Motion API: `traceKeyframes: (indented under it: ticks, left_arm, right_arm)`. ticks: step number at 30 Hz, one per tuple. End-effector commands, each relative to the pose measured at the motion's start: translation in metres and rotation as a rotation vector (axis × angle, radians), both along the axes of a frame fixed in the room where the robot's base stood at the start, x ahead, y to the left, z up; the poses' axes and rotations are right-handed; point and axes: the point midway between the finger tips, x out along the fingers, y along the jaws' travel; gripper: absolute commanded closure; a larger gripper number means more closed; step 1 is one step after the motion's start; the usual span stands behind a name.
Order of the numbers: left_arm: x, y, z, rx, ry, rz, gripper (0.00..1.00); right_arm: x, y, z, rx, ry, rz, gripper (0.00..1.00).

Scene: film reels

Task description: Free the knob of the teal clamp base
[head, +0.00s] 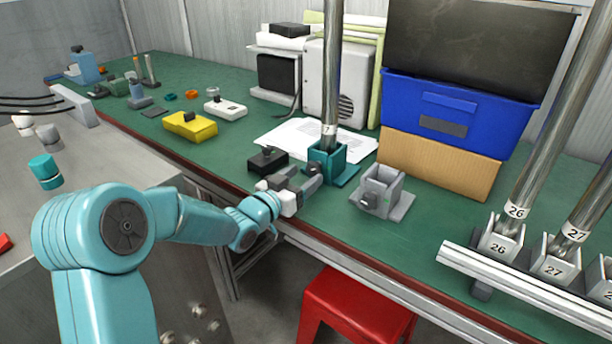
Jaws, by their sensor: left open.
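The teal clamp base (353,152) stands on the green bench near its front edge, with a steel pole (332,75) upright in it. My left gripper (314,178) is open at the front left side of the base, its fingers pointing at it. The knob of the teal base is mostly hidden behind the fingers, and I cannot tell whether they touch it. My right gripper is not in view.
A grey clamp base (382,190) stands just right, and a black block (267,161) just left. Papers (300,135) lie behind. A blue crate (455,115) on a cardboard box (435,165) stands behind right. A red stool (358,305) is below the bench edge.

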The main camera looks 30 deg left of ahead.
Motion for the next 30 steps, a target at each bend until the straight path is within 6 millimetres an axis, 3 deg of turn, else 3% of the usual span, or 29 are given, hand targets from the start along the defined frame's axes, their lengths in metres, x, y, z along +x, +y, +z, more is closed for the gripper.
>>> traceKeyframes:
  ticks: [5,14,20,30]
  left_arm:
    - [0.017,-0.002,0.000,0.000,-0.001,0.001,0.34]
    - [0.019,-0.002,0.000,0.000,-0.001,0.001,0.34]
    - [0.019,-0.002,0.000,0.000,-0.001,0.001,0.90]
    - [0.019,-0.002,0.000,-0.044,0.003,0.001,0.90]
  right_arm:
    - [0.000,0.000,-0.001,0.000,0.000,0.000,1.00]
    - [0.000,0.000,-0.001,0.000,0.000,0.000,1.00]
    - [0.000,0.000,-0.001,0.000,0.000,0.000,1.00]
    - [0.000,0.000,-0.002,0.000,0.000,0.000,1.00]
